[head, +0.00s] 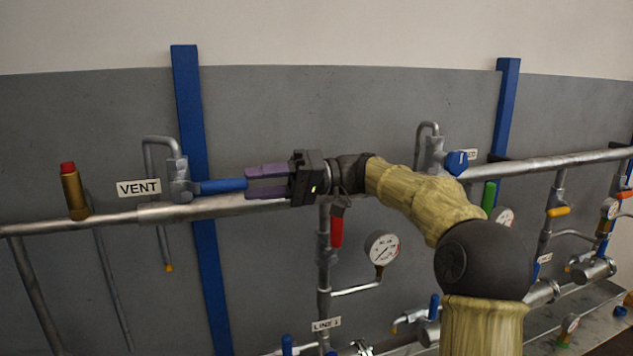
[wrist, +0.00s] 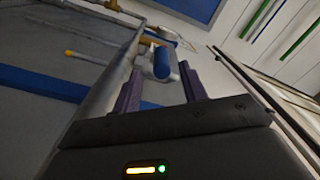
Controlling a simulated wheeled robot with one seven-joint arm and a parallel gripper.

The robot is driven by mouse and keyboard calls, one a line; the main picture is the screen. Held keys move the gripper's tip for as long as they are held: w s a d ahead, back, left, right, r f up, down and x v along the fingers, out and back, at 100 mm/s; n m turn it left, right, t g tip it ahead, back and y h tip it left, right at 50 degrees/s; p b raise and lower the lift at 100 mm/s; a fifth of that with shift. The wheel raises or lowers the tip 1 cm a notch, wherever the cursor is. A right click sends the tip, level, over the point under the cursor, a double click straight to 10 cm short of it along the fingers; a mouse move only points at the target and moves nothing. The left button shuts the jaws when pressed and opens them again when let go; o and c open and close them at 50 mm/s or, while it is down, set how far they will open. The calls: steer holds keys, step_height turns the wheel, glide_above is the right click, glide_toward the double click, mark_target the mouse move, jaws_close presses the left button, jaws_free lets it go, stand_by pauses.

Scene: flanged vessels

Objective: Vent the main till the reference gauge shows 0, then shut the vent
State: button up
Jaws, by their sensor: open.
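The vent valve (head: 178,178) sits on the main pipe (head: 120,218), right of the VENT label (head: 139,187). Its blue lever (head: 220,185) points right, along the pipe. My gripper (head: 248,182) is open, its purple fingers level with the lever's free end. In the wrist view the blue lever (wrist: 162,62) lies ahead, in line with the gap between the fingers (wrist: 161,78); contact cannot be told. A white round gauge (head: 382,247) hangs below the pipe, right of LINE 1's riser. Its reading is too small to tell, and no label marks it as the reference gauge.
A red handle (head: 337,230) hangs on the LINE 1 riser under my wrist. A brass fitting with a red cap (head: 73,190) stands at left. Blue posts (head: 190,120) back the pipe. Another valve with a blue handle (head: 457,162) and more gauges (head: 609,208) are at right.

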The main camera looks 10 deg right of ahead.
steer(key=d, duration=1.2)
steer(key=shift+w+d+f+b, duration=0.15)
steer(key=shift+w+b, duration=0.15)
steer(key=shift+w, duration=0.15)
steer(key=s+a+f+n+g+h+p, duration=0.1)
steer(key=a+h+p, duration=0.15)
steer(key=a, duration=0.25)
steer(key=s+a+f+h+p, duration=0.1)
steer(key=s+a+h+p, duration=0.15)
steer(key=a, duration=0.25)
steer(key=a+f+m+h, duration=0.2)
steer(key=a+f+h, duration=0.1)
steer(key=f, duration=0.5)
steer(key=s+d+f+m+t+h+b, duration=0.1)
steer(key=s+f+m+h, duration=0.15)
steer(key=f, duration=0.55)
steer(key=s+d+f+m+t+h+b, duration=0.1)
steer(key=s+f+h+b, duration=0.15)
steer(key=f, duration=0.45)
steer(key=s+d+f+m+t+h, duration=0.1)
steer(key=s+d+f+h, duration=0.1)
steer(key=s+d+f, duration=0.2)
steer(key=s+d+f+m+t+h+b, duration=0.1)
steer(key=s+d+f+m+t+h, duration=0.1)
steer(key=s+f, duration=0.6)
steer(key=d+f+h, duration=0.1)
steer(key=d+f, duration=0.1)
steer(key=shift+s+d, duration=0.2)
steer(key=shift+d, duration=0.2)
